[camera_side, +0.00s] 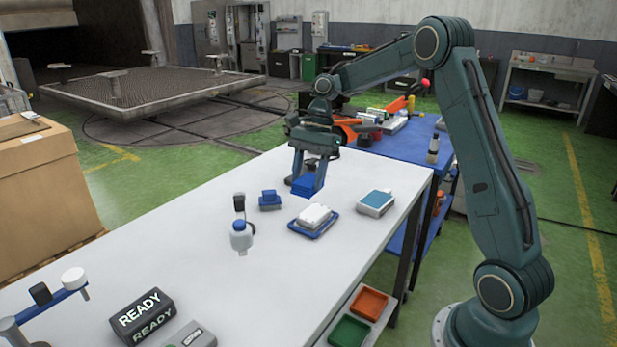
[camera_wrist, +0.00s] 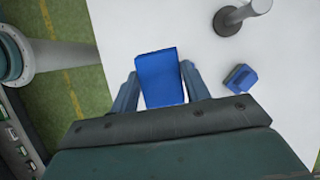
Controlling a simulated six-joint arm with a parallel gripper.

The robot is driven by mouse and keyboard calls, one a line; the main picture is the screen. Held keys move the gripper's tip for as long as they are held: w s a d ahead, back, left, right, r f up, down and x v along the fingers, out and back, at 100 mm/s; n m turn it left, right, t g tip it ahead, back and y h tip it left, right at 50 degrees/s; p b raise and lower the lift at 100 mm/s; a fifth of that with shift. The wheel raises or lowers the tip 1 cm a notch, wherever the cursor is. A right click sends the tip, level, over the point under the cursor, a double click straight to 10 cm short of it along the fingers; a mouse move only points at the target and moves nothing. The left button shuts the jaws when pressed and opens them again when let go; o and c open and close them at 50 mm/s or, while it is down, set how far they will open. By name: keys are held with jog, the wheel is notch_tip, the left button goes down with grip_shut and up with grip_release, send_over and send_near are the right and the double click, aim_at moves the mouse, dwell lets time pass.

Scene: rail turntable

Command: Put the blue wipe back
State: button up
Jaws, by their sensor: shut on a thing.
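My gripper (camera_side: 306,180) is shut on the blue wipe (camera_wrist: 160,77), a flat blue rectangle between the two fingers in the wrist view. In the side view the blue wipe (camera_side: 306,186) shows low between the fingertips, over the far part of the white table. I cannot tell whether it touches the tabletop. A blue tray (camera_side: 328,232) with a folded white stack (camera_side: 314,215) lies nearer the camera, apart from the gripper. A smaller blue block (camera_side: 270,201) sits left of the gripper; a blue block also shows at right in the wrist view (camera_wrist: 240,78).
A white box with a teal top (camera_side: 376,202) stands right of the tray. A white bottle (camera_side: 240,237) stands to the left. A post on a dark round base (camera_wrist: 232,20) is close to the gripper. A blue cart (camera_side: 410,140) with tools adjoins behind. The table's middle front is clear.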

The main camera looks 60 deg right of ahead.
jog(key=s+a+r, duration=0.6)
jog(key=s+a, duration=0.1)
jog(key=s, duration=0.2)
jog(key=shift+s+a+r+m, duration=0.2)
jog(key=shift+s+m, duration=0.1)
jog(key=shift+f, duration=0.15)
notch_tip(320, 180, down, 20)
jog(key=shift+r, duration=0.15)
dwell(0.6)
jog(key=o, duration=0.9)
jog(key=v, duration=1.2)
jog(key=shift+s+d, duration=0.1)
